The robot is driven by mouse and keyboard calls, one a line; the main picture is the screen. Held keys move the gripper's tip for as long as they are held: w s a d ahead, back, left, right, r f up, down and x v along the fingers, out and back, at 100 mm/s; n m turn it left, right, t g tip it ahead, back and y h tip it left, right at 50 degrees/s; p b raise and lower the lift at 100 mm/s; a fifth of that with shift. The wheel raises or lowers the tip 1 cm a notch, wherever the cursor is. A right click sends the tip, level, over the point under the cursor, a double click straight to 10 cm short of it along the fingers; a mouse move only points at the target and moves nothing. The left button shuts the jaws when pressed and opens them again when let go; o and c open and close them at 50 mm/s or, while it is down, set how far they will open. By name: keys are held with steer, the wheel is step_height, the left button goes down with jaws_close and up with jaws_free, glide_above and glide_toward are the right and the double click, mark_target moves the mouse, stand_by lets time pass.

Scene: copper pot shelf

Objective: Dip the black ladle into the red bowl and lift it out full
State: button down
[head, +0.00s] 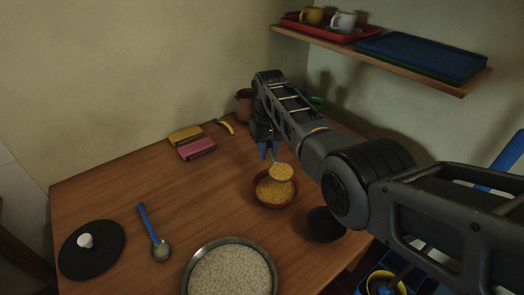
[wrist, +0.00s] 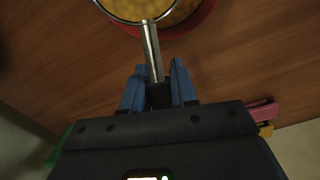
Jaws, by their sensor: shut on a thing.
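My gripper (head: 268,151) has blue fingertips and is shut on the black handle of the ladle (wrist: 151,50). In the wrist view the fingers (wrist: 158,88) sit either side of the handle, and a metal shaft runs up to the ladle's cup. The cup (head: 282,172) is full of yellow grains and looks level. It appears above the far side of the red bowl (head: 262,200), overlapping its far rim in the head view. The red bowl holds more yellow grains and shows partly in the wrist view (wrist: 205,20). The exact gap between cup and grains cannot be told.
A black bowl (head: 325,225) stands right of the red bowl. A metal pan (head: 187,283) of white grains is in front. A blue-handled ladle (head: 147,222) and black lid (head: 105,256) lie left. Pink (head: 197,149) and yellow (head: 185,135) packs lie behind. A shelf (head: 400,68) hangs above.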

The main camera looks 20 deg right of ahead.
stand_by(0.9)
steer(key=shift+a, duration=0.15)
steer(key=shift+a, duration=0.55)
stand_by(0.6)
